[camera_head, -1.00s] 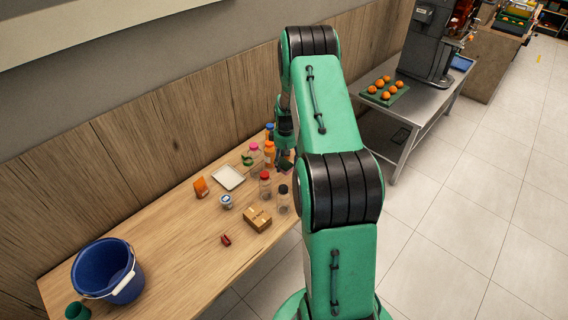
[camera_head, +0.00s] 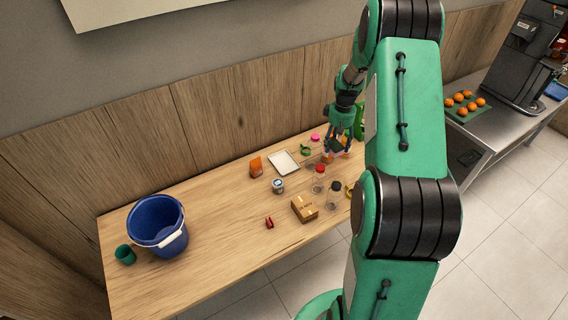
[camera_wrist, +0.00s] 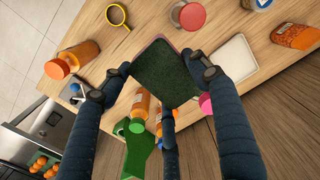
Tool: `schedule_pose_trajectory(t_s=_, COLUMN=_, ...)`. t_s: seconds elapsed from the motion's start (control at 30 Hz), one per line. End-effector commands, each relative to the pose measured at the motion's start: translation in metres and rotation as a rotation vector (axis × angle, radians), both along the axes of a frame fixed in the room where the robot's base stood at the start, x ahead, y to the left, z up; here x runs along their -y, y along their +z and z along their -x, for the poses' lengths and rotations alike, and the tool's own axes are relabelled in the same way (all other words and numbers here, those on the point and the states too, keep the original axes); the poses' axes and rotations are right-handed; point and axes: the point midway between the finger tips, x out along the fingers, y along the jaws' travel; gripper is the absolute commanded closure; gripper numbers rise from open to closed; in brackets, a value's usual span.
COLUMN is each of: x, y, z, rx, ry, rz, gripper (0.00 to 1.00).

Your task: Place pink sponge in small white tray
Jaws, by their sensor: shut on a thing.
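The pink sponge (camera_wrist: 168,72) is in my gripper (camera_wrist: 165,85) in the wrist view. Its dark green scouring face is toward the camera, and a thin pink edge shows. The fingers press its sides and hold it above the table. The small white tray (camera_head: 284,162) lies flat and empty on the table in the head view. It also shows right of the sponge in the wrist view (camera_wrist: 231,58), partly behind a finger. In the head view my gripper (camera_head: 337,146) is right of the tray, among the bottles, and the sponge is hard to make out.
A cardboard box (camera_head: 305,208) and blue bucket (camera_head: 158,226) are further off. Orange bottles (camera_wrist: 85,53) are close to my gripper. The table's left middle is clear.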

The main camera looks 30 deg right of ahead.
Motion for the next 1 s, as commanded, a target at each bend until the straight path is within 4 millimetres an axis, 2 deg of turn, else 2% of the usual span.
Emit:
schedule_pose_trajectory(t_s=0.3, x=-0.095, y=-0.001, z=-0.02, rx=0.001, ry=0.005, rz=0.001, gripper=0.48)
schedule_pose_trajectory(t_s=0.5, x=-0.139, y=-0.001, z=-0.024, rx=0.0, ry=0.003, rz=0.001, gripper=0.48)
schedule_pose_trajectory(t_s=0.8, x=-0.184, y=-0.003, z=-0.024, rx=0.0, ry=0.001, rz=0.001, gripper=0.48)
schedule_pose_trajectory(t_s=1.0, x=-0.182, y=-0.041, z=-0.023, rx=-0.003, ry=-0.001, rz=-0.001, gripper=0.48)
